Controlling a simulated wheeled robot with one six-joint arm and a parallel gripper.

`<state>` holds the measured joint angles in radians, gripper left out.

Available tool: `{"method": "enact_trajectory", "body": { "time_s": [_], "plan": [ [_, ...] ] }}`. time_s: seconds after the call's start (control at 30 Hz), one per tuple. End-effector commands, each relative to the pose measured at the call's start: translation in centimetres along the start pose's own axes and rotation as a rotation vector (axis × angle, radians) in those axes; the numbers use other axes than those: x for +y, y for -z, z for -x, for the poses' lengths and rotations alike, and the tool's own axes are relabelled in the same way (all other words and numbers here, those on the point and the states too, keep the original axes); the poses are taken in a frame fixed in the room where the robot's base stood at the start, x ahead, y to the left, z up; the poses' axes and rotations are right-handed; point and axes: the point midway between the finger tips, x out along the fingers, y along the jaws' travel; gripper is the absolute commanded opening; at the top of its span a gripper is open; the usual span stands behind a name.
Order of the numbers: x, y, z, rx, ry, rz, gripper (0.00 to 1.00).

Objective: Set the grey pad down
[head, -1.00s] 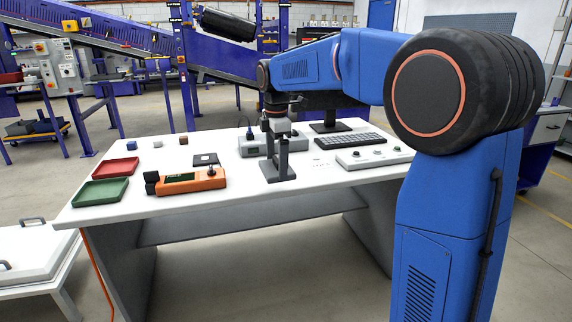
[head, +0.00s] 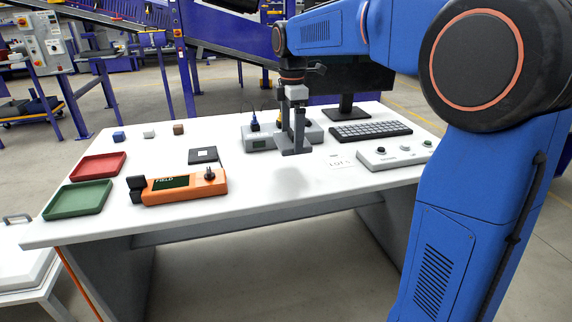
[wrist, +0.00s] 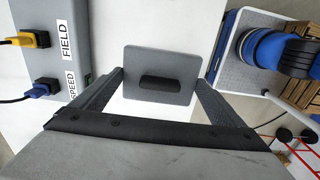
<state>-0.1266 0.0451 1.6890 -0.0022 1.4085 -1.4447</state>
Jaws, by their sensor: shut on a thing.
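The grey pad (head: 295,149) is a flat square plate with a black grip on top. My gripper (head: 297,126) is shut on it and holds it level. A soft shadow on the white table (head: 250,195) in front of the pad shows it is in the air. In the wrist view the pad (wrist: 160,61) sits between the ends of my fingers (wrist: 158,95), over the white top. The pad's underside is hidden.
Behind the pad is a grey box (head: 259,140) with blue and yellow plugs. A keyboard (head: 370,130), control panel (head: 395,157) and label card (head: 340,162) lie right. An orange meter (head: 180,186), black square (head: 203,154) and red and green trays (head: 97,166) lie left. The front middle is clear.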

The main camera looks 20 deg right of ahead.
Motion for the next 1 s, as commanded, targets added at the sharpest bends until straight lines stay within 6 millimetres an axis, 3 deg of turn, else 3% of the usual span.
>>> {"method": "enact_trajectory", "body": {
  "time_s": [0.13, 0.4, 1.0],
  "plan": [
    [0.0, 0.0, -0.8, 0.000, 0.001, 0.000, 0.69],
    [-0.1, 0.0, -5.2, 0.000, 0.002, 0.000, 0.69],
    [-0.1, 0.0, -10.0, 0.000, -0.001, -0.001, 0.69]
  ]
}}
